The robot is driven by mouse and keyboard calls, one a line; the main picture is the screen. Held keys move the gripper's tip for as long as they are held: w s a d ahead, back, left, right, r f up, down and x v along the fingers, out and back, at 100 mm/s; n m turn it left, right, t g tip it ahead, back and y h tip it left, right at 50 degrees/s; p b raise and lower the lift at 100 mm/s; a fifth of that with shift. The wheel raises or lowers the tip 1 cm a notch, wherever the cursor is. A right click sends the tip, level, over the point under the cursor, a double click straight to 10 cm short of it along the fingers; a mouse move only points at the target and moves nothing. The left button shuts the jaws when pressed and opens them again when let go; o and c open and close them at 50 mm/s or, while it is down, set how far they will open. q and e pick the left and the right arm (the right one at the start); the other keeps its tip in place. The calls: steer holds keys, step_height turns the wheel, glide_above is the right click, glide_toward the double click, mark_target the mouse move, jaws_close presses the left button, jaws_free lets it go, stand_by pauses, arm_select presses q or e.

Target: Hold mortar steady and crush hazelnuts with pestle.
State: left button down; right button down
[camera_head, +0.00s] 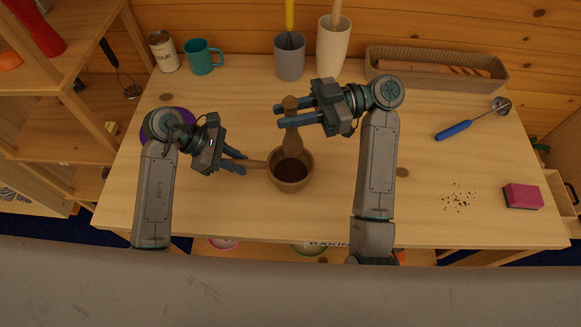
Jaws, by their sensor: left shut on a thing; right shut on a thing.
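The brown mortar (291,184) stands on the table in the middle, its dark opening facing up. My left gripper (245,163) is shut on the mortar's side handle (257,164), left of the bowl. My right gripper (280,115) is shut on the wooden pestle (292,135), around its upper part. The pestle is near upright, with its lower end over or in the far side of the mortar's opening; I cannot tell whether it touches the bottom. No separate hazelnuts can be made out in the dark bowl.
On the table (250,215), a flour tin (164,52), teal mug (202,57), grey cup (289,60), cream vase (332,45) and woven basket (440,78) line the back. A blue-handled tool (455,129), crumbs (457,201) and pink sponge (523,196) lie right.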

arm_select(q)
steer(key=c, duration=1.2)
jaws_free()
steer(key=shift+o, duration=0.2)
